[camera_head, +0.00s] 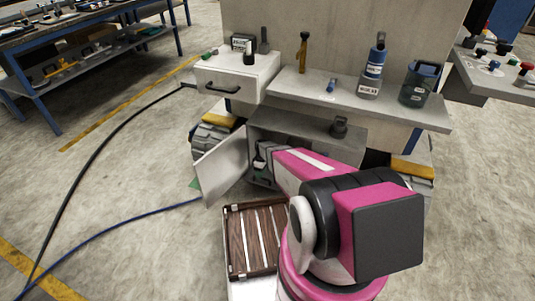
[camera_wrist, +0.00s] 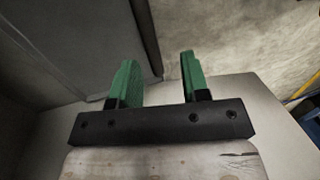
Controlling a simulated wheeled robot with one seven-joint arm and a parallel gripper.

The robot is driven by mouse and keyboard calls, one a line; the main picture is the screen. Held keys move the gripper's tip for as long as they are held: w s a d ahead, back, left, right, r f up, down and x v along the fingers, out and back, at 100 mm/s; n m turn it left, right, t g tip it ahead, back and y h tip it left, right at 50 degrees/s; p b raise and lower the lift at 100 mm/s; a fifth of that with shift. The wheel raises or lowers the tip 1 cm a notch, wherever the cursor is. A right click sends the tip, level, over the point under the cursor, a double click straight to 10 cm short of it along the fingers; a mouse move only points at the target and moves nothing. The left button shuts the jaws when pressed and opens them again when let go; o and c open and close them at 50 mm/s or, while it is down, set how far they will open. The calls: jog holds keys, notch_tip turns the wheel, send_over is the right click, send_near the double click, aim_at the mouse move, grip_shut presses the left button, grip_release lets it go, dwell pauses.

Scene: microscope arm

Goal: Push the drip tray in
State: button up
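My gripper (camera_head: 262,160) is at the open low cabinet (camera_head: 300,122), behind the cabinet's swung-out door (camera_head: 222,165) in the head view. In the wrist view its two green fingers (camera_wrist: 156,62) stand apart with nothing between them. A grey panel with a dark edge (camera_wrist: 105,35) is ahead and to the left of them, and a pale flat surface (camera_wrist: 275,112) lies beyond the gripper's body. I cannot tell whether either is the drip tray; no drip tray is clearly recognisable. My pink arm hides part of the cabinet's inside.
Above the cabinet a shelf (camera_head: 345,100) holds a blue bottle (camera_head: 375,62), a dark jug (camera_head: 418,85) and an amber bottle (camera_head: 302,52). A white drawer unit (camera_head: 237,78) stands left. Black and blue hoses cross the floor at left.

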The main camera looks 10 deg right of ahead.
jog(key=s+d+r+m, duration=0.1)
jog(key=s+r+m, duration=0.2)
jog(key=r, duration=0.8)
jog(key=s+d+r+m+t, duration=0.1)
jog(key=s+r+m, duration=0.2)
jog(key=r, duration=0.8)
jog(key=shift+s+d+r+h, duration=0.15)
jog(key=shift+s+r+h, duration=0.15)
jog(key=shift+s, duration=0.95)
jog(key=w+f+n+g, duration=0.1)
jog(key=w+f+n, duration=0.2)
jog(key=w+f, duration=0.3)
jog(key=w+f+n, duration=0.3)
jog(key=w+f, duration=0.1)
jog(key=f, duration=0.8)
jog(key=s+a+f, duration=0.1)
jog(key=f, duration=0.6)
jog(key=shift+s+a+f, duration=0.3)
grip_shut()
